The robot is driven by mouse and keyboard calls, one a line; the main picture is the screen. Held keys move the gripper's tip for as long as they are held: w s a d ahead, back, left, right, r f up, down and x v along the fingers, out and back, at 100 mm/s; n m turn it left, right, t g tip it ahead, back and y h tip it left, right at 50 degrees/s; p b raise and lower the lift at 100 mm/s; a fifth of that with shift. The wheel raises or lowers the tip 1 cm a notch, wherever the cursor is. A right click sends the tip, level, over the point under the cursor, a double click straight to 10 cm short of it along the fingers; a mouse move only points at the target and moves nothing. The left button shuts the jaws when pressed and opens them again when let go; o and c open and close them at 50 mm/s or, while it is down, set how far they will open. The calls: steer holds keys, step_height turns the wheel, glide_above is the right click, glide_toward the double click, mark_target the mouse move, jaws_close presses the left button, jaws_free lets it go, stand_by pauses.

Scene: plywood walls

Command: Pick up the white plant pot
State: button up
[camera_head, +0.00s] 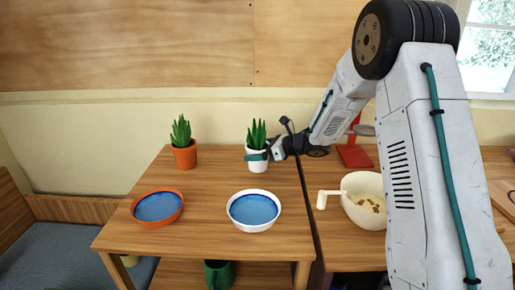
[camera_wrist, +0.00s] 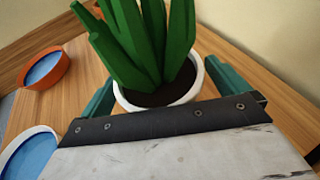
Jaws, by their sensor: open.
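The white plant pot (camera_head: 257,167) holds a spiky green plant and stands upright on the wooden table. My gripper (camera_head: 259,156) is at the pot, and its teal finger crosses the pot's upper part in the head view. In the wrist view, the white pot (camera_wrist: 202,82) with dark soil lies between the two teal fingers of my gripper (camera_wrist: 168,84), one on each side. The fingers are apart. I cannot tell whether either touches the pot. Its lower part is hidden in the wrist view by my gripper's body.
An orange pot (camera_head: 185,156) with a similar plant stands to the left. An orange-rimmed blue bowl (camera_head: 158,221) and a white-rimmed blue bowl (camera_head: 254,228) stand nearer the front. A cream pot with a handle (camera_head: 364,184) and a red object (camera_head: 355,155) are to the right.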

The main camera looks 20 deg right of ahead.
steer(key=shift+w+a, duration=0.2)
steer(key=shift+a, duration=0.1)
steer(key=c, duration=1.3)
